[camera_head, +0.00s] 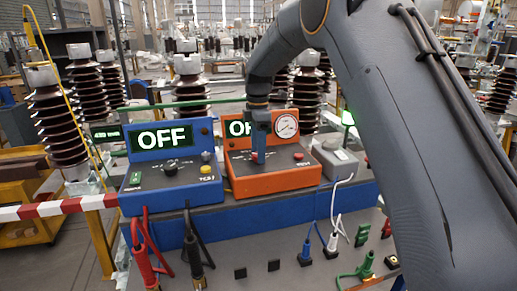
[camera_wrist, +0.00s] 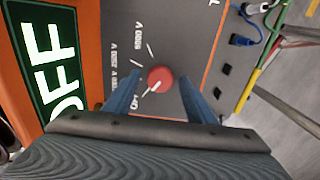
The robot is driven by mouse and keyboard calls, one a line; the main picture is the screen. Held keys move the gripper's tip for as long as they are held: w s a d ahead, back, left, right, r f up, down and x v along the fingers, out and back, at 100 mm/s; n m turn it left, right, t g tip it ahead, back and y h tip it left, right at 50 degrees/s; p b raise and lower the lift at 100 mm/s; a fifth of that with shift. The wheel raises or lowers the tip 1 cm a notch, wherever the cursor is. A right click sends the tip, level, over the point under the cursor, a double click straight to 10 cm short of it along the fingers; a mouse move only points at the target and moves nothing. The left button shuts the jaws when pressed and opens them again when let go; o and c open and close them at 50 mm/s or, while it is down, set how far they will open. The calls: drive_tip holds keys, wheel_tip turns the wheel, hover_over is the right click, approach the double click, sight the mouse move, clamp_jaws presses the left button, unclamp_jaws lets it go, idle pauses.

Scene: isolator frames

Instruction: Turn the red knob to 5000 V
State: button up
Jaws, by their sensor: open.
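The red knob (camera_wrist: 159,79) sits on the grey top panel of the orange tester (camera_head: 273,178). In the wrist view its white pointer line points down-left to the OFF mark. The 2500 V and 5000 V labels are printed further around the dial, with 5000 V at the upper left. My gripper (camera_wrist: 158,85) is open, with one blue finger on each side of the knob and gaps visible. Whether the fingertips reach down level with the knob is unclear. In the head view my gripper (camera_head: 259,153) points down over the panel and largely hides the knob.
The orange tester's display (camera_head: 238,129) reads OFF, partly covered by my arm. A blue tester (camera_head: 172,195) with an OFF display stands to its left, a grey box (camera_head: 333,160) to its right. Cables and plugs lie in front.

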drive_tip(key=shift+f, duration=0.3)
drive_tip(key=c, duration=1)
drive_tip(key=shift+c, duration=0.2)
